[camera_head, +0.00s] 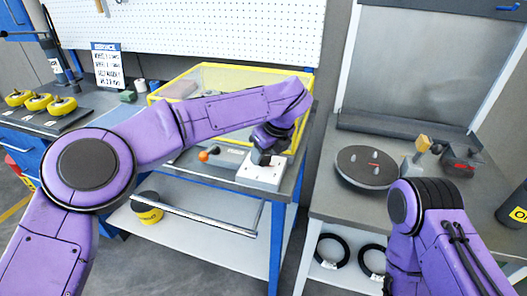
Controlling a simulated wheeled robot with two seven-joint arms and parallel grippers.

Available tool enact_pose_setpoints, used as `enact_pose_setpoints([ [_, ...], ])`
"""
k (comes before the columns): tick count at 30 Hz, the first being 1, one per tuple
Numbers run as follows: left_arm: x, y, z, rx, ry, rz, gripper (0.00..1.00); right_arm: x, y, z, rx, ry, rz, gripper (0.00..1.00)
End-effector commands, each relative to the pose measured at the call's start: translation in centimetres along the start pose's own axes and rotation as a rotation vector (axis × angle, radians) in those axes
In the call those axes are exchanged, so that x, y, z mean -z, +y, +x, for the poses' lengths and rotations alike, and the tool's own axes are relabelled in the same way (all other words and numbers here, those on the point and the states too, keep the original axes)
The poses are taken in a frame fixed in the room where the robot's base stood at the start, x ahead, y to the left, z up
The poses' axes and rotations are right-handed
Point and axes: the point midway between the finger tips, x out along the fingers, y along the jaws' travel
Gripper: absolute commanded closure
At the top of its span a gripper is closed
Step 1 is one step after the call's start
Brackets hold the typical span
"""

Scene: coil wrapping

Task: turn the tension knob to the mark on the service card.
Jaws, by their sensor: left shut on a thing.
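The service card (107,65) stands upright at the back of the left bench, with a dark header and lines of print too small to read surely. A white control box (259,176) sits near the front edge of the middle bench. My left gripper (264,156) points down onto the top of this box and is shut on the dark tension knob there. The knob is mostly hidden by the gripper, so its pointer and setting cannot be read. My right arm comes in at the lower right, and its gripper is out of view.
A yellow-framed guard (232,66) stands behind my left forearm. An orange knob (204,156) is left of the box. A dark turntable (366,167) lies on the right bench. Several yellow wheels (38,102) sit at far left. A rail (190,216) runs below the middle bench's front.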

Motion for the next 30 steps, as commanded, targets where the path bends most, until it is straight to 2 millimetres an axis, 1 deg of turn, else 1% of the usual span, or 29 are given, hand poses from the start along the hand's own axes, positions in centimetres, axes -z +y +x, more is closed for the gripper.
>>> enact_pose_setpoints([
  [6, 0.01, -0.11, -0.03, -0.058, 0.001, -0.137, 0.85, 0.21, 0.05, -0.50, 0.000, 0.000, 0.000, 0.57],
  [13, -0.01, -0.16, 0.02, -0.097, 0.000, -0.230, 0.85, 0.33, 0.07, -0.79, 0.000, 0.000, 0.000, 0.57],
  [20, 0.00, -0.17, 0.06, -0.113, 0.000, -0.269, 0.85, 0.36, 0.08, -0.89, 0.000, 0.000, 0.000, 0.57],
  [30, 0.01, -0.15, 0.10, -0.116, 0.000, -0.274, 0.85, 0.37, 0.08, -0.88, 0.000, 0.000, 0.000, 0.57],
])
